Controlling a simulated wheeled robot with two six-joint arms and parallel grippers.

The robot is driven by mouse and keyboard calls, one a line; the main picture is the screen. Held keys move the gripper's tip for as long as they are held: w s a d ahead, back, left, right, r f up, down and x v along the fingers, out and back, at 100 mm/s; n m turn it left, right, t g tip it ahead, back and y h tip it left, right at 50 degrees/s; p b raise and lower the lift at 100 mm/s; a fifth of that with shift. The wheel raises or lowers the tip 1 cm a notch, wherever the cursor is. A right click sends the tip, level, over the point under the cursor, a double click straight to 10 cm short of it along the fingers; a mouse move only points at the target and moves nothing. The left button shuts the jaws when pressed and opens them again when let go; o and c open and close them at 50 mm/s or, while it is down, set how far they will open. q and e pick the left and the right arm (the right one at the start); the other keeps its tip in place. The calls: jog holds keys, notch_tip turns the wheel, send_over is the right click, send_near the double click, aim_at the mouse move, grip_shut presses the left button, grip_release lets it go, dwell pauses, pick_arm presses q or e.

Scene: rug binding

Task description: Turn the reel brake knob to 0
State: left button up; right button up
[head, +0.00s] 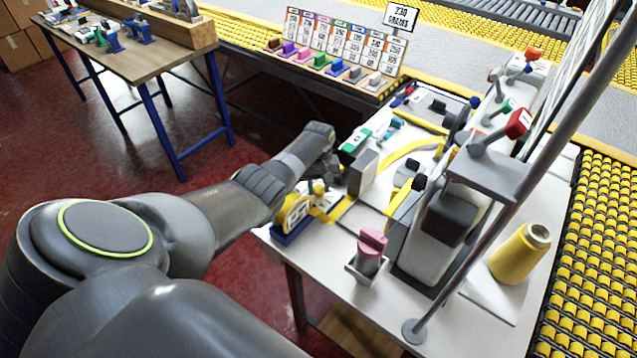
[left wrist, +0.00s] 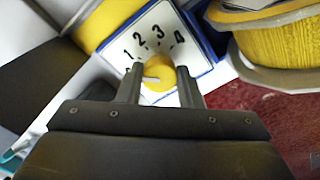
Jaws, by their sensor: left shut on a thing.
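The reel brake knob (left wrist: 162,73) is a round yellow knob with a white mark, on a white dial plate (left wrist: 158,22) with a blue edge. In the left wrist view the numbers 1, 2, 3 and 4 show; no 0 can be seen. The white mark lies toward the left finger, below the 1. My left gripper (left wrist: 160,88) is shut on the knob, one finger on each side. In the head view the yellow reel (head: 293,214) stands at the table's near left corner, beside the knob (head: 319,187). My right gripper is out of view.
The white table (head: 330,262) carries a grey machine (head: 437,235), a pink-topped item (head: 371,245) and a yellow thread cone (head: 519,253). A slanted grey pole (head: 470,245) stands in front. Yellow roller conveyors run behind and to the right.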

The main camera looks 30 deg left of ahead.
pick_arm(q)
jog(key=n+p, duration=0.1)
jog(key=n, duration=0.3)
jog(key=shift+w+r+n, duration=0.1)
jog(key=shift+n, duration=0.2)
dwell(0.4)
jog(key=o, duration=1)
jog(key=shift+r+p, duration=0.35)
jog(key=shift+r, duration=0.05)
notch_tip(320, 180, up, 8)
jog(key=shift+f+p, duration=0.25)
jog(key=shift+p, duration=0.75)
notch_tip(320, 180, up, 9)
jog(key=b, duration=0.1)
send_over(319, 188)
